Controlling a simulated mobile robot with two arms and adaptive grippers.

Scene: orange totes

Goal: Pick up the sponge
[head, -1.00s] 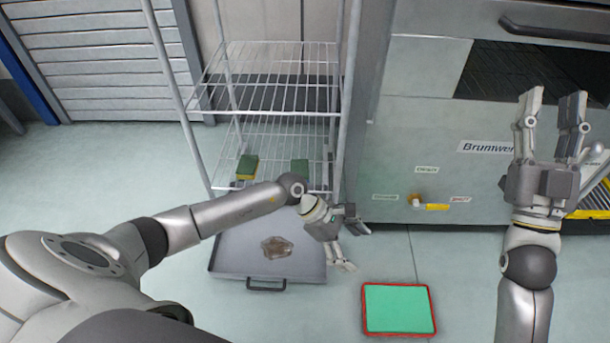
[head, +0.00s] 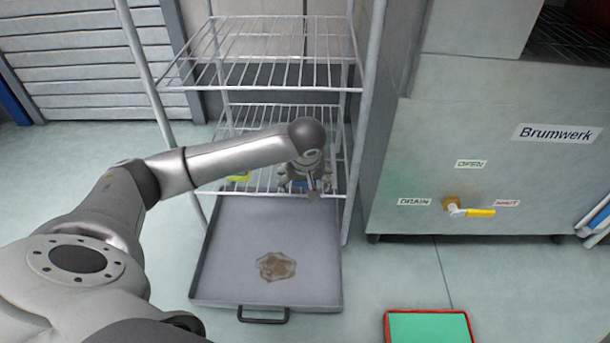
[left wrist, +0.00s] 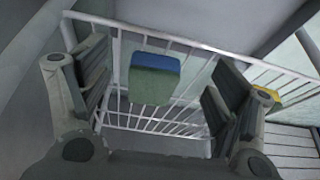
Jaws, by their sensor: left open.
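A sponge with a green face and a blue side (left wrist: 155,72) lies on the wire shelf (left wrist: 185,128), between my open left fingers in the left wrist view. The fingers stand apart from it on both sides. A second sponge, yellow (head: 238,177), lies to the left on the same shelf, partly behind my forearm. A yellow bit (left wrist: 297,94) shows at the wrist view's right edge. My right gripper is out of view.
The rack's upper wire shelf (head: 262,75) and its posts stand close around my left arm. A grey tray (head: 215,275) with a brown stain lies on the floor below. A red-rimmed green tray (head: 428,312) and a steel machine (head: 480,130) are at the right.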

